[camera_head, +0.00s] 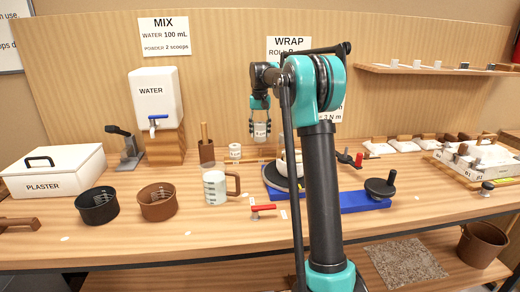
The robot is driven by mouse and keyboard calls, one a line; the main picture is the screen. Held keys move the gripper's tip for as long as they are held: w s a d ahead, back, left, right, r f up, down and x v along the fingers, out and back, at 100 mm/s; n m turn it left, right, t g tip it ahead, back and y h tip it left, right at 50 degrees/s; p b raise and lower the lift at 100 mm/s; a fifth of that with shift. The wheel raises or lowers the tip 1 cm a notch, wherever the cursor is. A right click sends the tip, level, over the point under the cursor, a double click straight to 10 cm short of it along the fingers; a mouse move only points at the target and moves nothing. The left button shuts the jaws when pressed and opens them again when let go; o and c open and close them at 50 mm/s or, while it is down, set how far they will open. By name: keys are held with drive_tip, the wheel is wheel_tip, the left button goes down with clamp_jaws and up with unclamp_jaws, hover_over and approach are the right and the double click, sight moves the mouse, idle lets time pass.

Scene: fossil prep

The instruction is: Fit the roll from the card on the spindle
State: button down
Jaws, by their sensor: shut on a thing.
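My gripper (260,124) points down above the back of the bench and is shut on a small white roll (260,132) with dark marking too small to read. Another white roll (234,151) stands on the bench to its lower left. The WRAP card (288,43) is on the back wall; my arm hides most of its roll line. A blue base (350,203) carries a black hand wheel (380,188) at its right end and a dark round plate (271,178) at its left. My arm covers its middle. I cannot pick out the spindle for certain.
The water tank (156,97) is farther left. A white tray (480,165) with several pieces is at right. The front bench edge is mostly clear.

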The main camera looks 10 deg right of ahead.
drive_tip(key=shift+r, duration=2.5)
